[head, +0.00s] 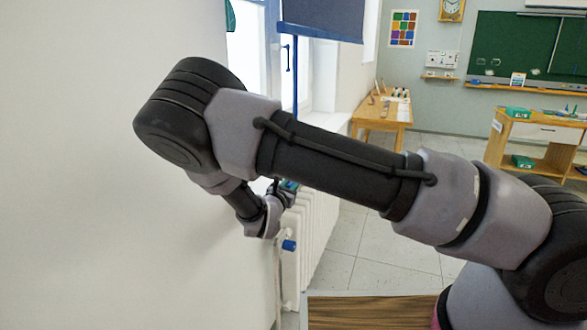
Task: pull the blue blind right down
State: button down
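The blue blind (322,15) hangs over the window at the top of the head view, with a brighter blue bar (320,35) along its lower edge. A thin blue strip (295,70) runs down from the bar and passes behind my arm. My gripper (283,192) is low by the radiator, well below the bar and partly hidden by my arm. A small blue-green piece (289,185) shows at its fingers. I cannot tell whether the fingers are closed on it.
A white radiator (312,235) stands under the window, with a blue valve knob (289,245) at its near end. A blank wall (70,180) fills the left. A wooden table (383,115) and a shelf unit (540,140) stand further back. Tiled floor (385,265) is open between them.

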jog(key=shift+d+f, duration=0.15)
jog(key=shift+f, duration=0.2)
jog(key=c, duration=0.8)
grip_release()
jog(key=shift+s+a, duration=0.2)
jog(key=shift+s, duration=0.05)
jog(key=v, duration=1)
jog(key=shift+s, duration=0.15)
jog(key=shift+r, duration=0.1)
